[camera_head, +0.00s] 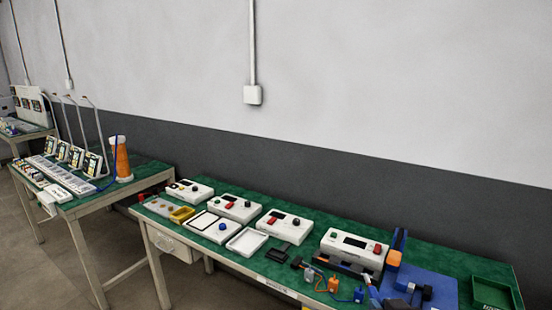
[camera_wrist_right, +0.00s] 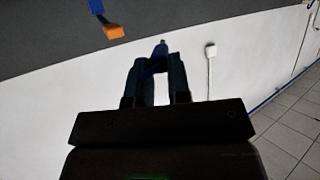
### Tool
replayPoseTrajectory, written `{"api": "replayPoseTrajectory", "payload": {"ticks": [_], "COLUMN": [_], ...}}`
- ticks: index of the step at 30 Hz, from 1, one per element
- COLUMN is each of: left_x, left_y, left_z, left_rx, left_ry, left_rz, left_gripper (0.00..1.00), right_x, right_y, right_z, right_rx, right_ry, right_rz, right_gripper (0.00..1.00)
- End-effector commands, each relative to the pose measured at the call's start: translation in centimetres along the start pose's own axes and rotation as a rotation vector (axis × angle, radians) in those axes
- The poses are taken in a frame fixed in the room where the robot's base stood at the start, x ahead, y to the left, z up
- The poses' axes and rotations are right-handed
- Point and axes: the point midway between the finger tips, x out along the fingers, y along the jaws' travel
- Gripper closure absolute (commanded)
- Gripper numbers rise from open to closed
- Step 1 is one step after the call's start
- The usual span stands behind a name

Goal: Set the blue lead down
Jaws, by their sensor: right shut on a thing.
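My right gripper (camera_wrist_right: 160,62) is shut on the blue lead's end (camera_wrist_right: 160,49), a small dark-blue piece between the dark fingertips in the right wrist view. The wall is behind it. The lead's run is hard to follow. My left gripper is not in view.
An orange-and-blue upright (camera_head: 393,258) stands to the right of the unit, beside a blue mat (camera_head: 440,289) holding a dark fixture. A green tray (camera_head: 491,293) is at the far right. Several white units and trays fill the bench's left part.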

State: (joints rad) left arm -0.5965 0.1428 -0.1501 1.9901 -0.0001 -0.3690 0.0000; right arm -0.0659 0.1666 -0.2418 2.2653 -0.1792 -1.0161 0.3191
Motion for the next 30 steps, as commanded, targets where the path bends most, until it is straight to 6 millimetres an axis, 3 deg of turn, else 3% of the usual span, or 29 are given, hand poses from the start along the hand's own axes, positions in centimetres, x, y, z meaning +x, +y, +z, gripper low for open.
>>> {"api": "replayPoseTrajectory", "payload": {"ticks": [4, 11, 18, 20, 24, 30], "left_x": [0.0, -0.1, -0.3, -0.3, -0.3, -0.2], "left_y": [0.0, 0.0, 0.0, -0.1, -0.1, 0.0], "left_z": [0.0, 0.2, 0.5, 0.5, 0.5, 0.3], "left_rx": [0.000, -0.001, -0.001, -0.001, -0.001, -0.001], "left_ry": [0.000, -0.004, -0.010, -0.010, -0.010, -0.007], "left_rz": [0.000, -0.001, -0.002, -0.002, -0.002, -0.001], "left_gripper": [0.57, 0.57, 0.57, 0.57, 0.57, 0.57], "right_x": [-0.1, -0.1, 1.1, 2.1, 5.4, 9.5], "right_y": [0.3, 0.3, 0.6, 1.6, 5.7, 12.3], "right_z": [0.9, 0.7, -2.9, -4.2, -6.3, -6.1], "right_rx": [0.002, 0.002, 0.010, 0.025, 0.077, 0.159], "right_ry": [0.001, 0.004, 0.007, 0.007, 0.003, -0.004], "right_rz": [0.006, 0.006, 0.024, 0.056, 0.177, 0.377], "right_gripper": [1.00, 1.00, 1.00, 1.00, 1.00, 1.00]}}
